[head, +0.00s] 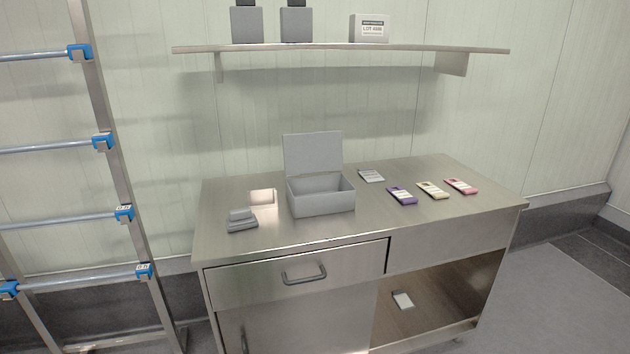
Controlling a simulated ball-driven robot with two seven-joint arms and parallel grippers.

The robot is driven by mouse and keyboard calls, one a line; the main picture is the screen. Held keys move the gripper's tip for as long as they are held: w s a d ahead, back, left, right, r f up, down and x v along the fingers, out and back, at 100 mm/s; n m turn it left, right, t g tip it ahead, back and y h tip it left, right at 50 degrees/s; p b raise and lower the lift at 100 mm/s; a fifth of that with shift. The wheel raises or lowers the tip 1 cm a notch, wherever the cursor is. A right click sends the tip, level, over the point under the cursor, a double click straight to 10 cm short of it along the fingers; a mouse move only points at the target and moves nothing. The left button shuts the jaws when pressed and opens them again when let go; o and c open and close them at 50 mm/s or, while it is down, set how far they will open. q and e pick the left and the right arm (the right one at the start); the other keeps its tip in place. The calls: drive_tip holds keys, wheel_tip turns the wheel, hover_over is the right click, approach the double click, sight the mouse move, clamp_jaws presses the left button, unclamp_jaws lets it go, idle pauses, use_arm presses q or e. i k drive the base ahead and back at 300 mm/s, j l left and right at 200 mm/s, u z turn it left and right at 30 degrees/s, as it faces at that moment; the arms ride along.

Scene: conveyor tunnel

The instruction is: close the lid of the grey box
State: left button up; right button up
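The grey box (321,202) stands on the steel cabinet's top, left of its middle. Its lid (312,153) is open and stands upright along the back edge. The front and side walls show, and part of the inside is visible and looks empty. Neither of my grippers shows in the head view.
The steel cabinet top (290,234) also bears a stacked grey object (241,220), a small pale tray (263,197) and several coloured packets (433,190) at right. A wall shelf (330,47) hangs above. A rack (120,180) stands at left.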

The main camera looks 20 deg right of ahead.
sight(320, 152)
drive_tip(key=l+u, duration=0.15)
drive_tip(key=u, duration=0.7)
drive_tip(key=k+l+u, duration=0.1)
drive_tip(key=l+u, duration=0.25)
drive_tip(key=k+l+u, duration=0.15)
drive_tip(key=l+u, duration=0.25)
drive_tip(key=k+l+u, duration=0.2)
drive_tip(key=l+u, duration=0.15)
drive_tip(key=l, duration=0.15)
